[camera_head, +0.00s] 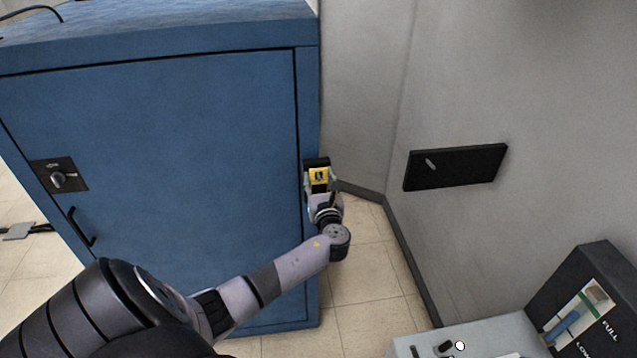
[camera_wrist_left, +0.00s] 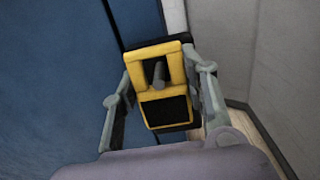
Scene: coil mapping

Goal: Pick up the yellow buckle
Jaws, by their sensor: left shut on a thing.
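The yellow buckle (camera_head: 319,175) is a small yellow frame with dark parts, at the right edge of the blue cabinet in the head view. In the left wrist view the yellow buckle (camera_wrist_left: 152,65) shows large, with a dark opening and a black lower panel. My left gripper (camera_head: 320,187) reaches it from below, and its two grey fingers (camera_wrist_left: 160,92) lie on either side of the buckle, shut on it. A dark block behind the buckle is partly hidden. I cannot tell whether the buckle touches the cabinet. My right gripper is not in view.
The large blue cabinet (camera_head: 180,150) fills the left, with a latch (camera_head: 62,177) and a handle (camera_head: 80,226). A black panel (camera_head: 455,167) is on the grey wall at right. A control box (camera_head: 470,340) stands at bottom right. Some tiled floor (camera_head: 365,285) is clear.

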